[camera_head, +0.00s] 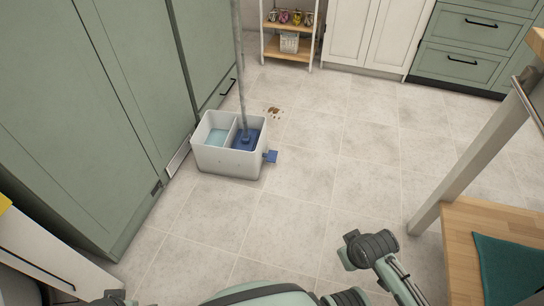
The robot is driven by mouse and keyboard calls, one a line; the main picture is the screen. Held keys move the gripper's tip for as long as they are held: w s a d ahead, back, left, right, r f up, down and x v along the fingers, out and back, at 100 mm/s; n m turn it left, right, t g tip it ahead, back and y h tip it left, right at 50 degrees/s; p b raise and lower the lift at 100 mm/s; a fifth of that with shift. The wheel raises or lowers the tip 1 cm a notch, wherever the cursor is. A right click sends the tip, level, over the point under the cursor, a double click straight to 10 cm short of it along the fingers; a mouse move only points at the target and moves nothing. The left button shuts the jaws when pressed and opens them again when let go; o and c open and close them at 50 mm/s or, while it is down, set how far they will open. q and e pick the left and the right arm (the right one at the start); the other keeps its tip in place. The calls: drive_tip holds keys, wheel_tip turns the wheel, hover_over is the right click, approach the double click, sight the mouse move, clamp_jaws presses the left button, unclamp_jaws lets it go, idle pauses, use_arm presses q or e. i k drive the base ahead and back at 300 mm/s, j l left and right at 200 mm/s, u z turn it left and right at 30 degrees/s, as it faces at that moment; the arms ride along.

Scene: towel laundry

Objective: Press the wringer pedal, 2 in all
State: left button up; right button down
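A white mop bucket (228,165) stands on the tiled floor against the green cabinets, left of centre. It has two compartments. The left one holds light blue water (217,138). The right one holds a blue wringer (240,139), where the lower end of a grey mop handle (240,75) stands nearly upright. The blue pedal (270,156) sticks out from the bucket's right side, low near the floor. Nothing touches the pedal. Parts of my arms show at the bottom edge, well apart from the bucket. I see no gripper fingers in this view.
Green cabinets (75,110) close off the left. A small wooden shelf (288,55) stands at the back. A wooden bench (460,250) with a teal towel (508,268) is at right. The middle floor is clear.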

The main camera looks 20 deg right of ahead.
sight(271, 155)
drive_tip(key=i+l+z, duration=0.1)
drive_tip(key=i+l, duration=0.15)
drive_tip(key=i, duration=0.15)
drive_tip(key=i+l+z, duration=0.1)
drive_tip(key=i+l, duration=0.15)
drive_tip(key=i+l+z, duration=0.15)
drive_tip(key=i, duration=0.35)
drive_tip(key=i+l+z, duration=0.1)
drive_tip(key=i, duration=0.3)
drive_tip(key=l, duration=0.1)
